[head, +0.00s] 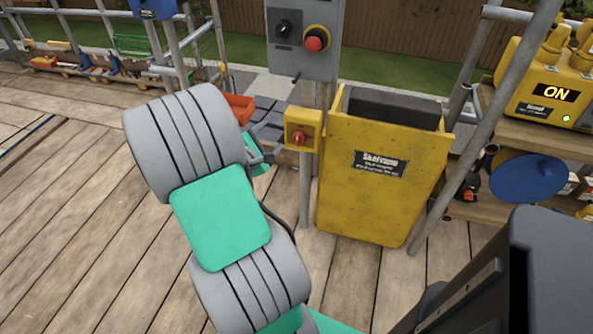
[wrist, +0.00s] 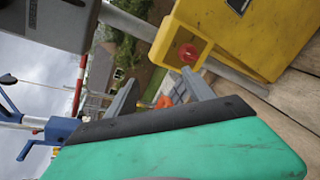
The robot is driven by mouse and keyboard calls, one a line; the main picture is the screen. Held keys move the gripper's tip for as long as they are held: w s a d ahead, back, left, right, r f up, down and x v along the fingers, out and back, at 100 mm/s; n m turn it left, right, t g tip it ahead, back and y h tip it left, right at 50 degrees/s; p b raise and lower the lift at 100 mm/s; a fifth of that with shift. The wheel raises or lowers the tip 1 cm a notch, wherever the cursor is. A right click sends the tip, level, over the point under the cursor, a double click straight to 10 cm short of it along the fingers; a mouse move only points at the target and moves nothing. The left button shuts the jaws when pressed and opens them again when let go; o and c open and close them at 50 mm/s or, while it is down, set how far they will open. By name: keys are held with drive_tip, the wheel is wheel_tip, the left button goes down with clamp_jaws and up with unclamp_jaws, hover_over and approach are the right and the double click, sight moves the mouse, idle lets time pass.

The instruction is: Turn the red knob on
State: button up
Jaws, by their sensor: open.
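The red knob (head: 299,138) sits on the front of a small yellow box (head: 312,120) fixed to a grey post, left of the yellow bin. The knob's setting is too small to tell. In the wrist view the red knob (wrist: 187,53) shows on its yellow box, beyond the fingertips. My gripper (wrist: 163,82) is open, with its two grey fingers apart and nothing seen between them. In the head view my gripper (head: 264,157) is largely hidden behind my arm, just left of the yellow box. I see no contact with the knob.
A grey control box (head: 305,38) with a black switch and a red button hangs above. The yellow bin (head: 372,185) stands close on the right. An orange tray (head: 239,107) lies behind my arm. A yellow unit reading "ON" (head: 548,90) sits on the right shelf.

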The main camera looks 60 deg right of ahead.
sight(297, 141)
drive_tip(key=s+d+f+n+t+h+b, duration=0.1)
drive_tip(key=s+d+f+n+h+b, duration=0.3)
drive_tip(key=f+n, duration=0.6)
drive_tip(key=shift+n+t+y, duration=0.3)
drive_tip(key=shift+n+y, duration=0.2)
drive_tip(key=d, duration=0.5)
drive_tip(key=w+d, duration=0.1)
drive_tip(key=d, duration=0.2)
drive_tip(key=shift+d, duration=0.2)
clamp_jaws()
